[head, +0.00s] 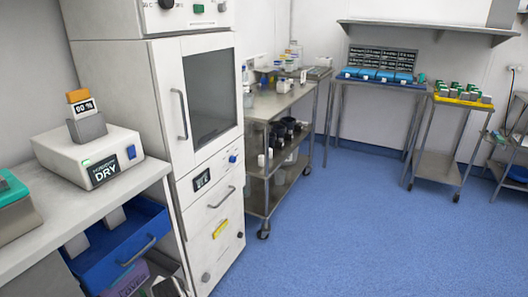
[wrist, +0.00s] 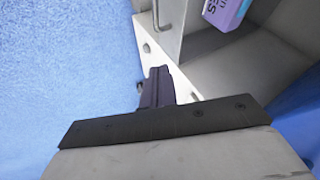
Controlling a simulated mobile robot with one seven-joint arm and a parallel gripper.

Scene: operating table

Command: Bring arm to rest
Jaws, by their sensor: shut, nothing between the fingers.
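My gripper (wrist: 157,88) shows in the wrist view as short dark fingers beyond a black plate. The fingers are together with nothing between them. Behind them in the wrist view are a pale cabinet edge and blue floor. In the head view a small dark and white shape shows at the bottom edge, beside the open blue drawer (head: 120,256); I cannot tell whether it is part of my arm. The rest of my arm is not clearly seen.
A purple box (wrist: 226,10) lies near the cabinet and shows in the head view (head: 127,281) below the drawer. A white dryer unit (head: 88,152) stands on the left counter. A tall white cabinet (head: 160,100) stands beside it. Blue floor (head: 340,230) is clear at right.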

